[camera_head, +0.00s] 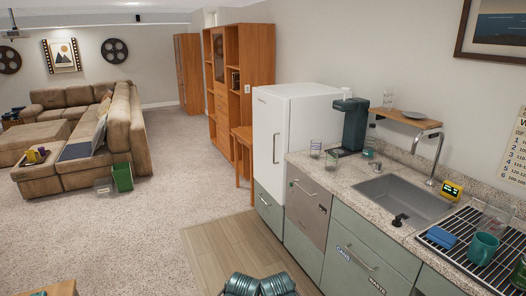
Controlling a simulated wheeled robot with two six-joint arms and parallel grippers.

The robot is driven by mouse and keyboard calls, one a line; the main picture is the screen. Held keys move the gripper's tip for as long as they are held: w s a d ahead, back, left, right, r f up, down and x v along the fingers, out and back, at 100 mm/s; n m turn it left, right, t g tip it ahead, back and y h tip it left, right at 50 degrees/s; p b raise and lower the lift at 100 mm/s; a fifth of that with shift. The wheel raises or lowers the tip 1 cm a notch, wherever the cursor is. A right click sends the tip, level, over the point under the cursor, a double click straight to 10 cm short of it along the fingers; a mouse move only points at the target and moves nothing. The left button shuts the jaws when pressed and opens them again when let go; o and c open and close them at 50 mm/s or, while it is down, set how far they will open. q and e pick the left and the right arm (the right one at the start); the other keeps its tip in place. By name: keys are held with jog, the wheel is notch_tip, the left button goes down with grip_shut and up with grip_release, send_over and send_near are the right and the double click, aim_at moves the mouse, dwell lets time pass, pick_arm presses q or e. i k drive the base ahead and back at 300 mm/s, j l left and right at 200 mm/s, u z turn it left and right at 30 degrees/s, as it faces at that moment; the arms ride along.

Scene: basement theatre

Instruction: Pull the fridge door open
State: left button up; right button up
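The white fridge (318,118) stands at the far end of the counter, near the middle of the camera_head view. Its door (265,130) faces left toward the open floor and looks shut. A slim vertical metal handle (275,148) is on the door. Dark ribbed parts that may be mine show at the bottom edge, cut off by the frame. No fingertips of either gripper show, and nothing touches the fridge or its handle.
The counter (336,176) with a sink (403,200) and green cabinets runs along the right. A coffee machine (350,125) stands beside the fridge. A wooden stool (241,150) is just left of the fridge. Wood floor (225,250) before the cabinets is clear.

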aim_at(271, 111)
jog(key=i, duration=2)
jog(key=i+u, duration=0.1)
jog(key=i, duration=0.75)
jog(key=i+l+u, duration=0.1)
jog(key=i, duration=0.75)
jog(key=l, duration=0.1)
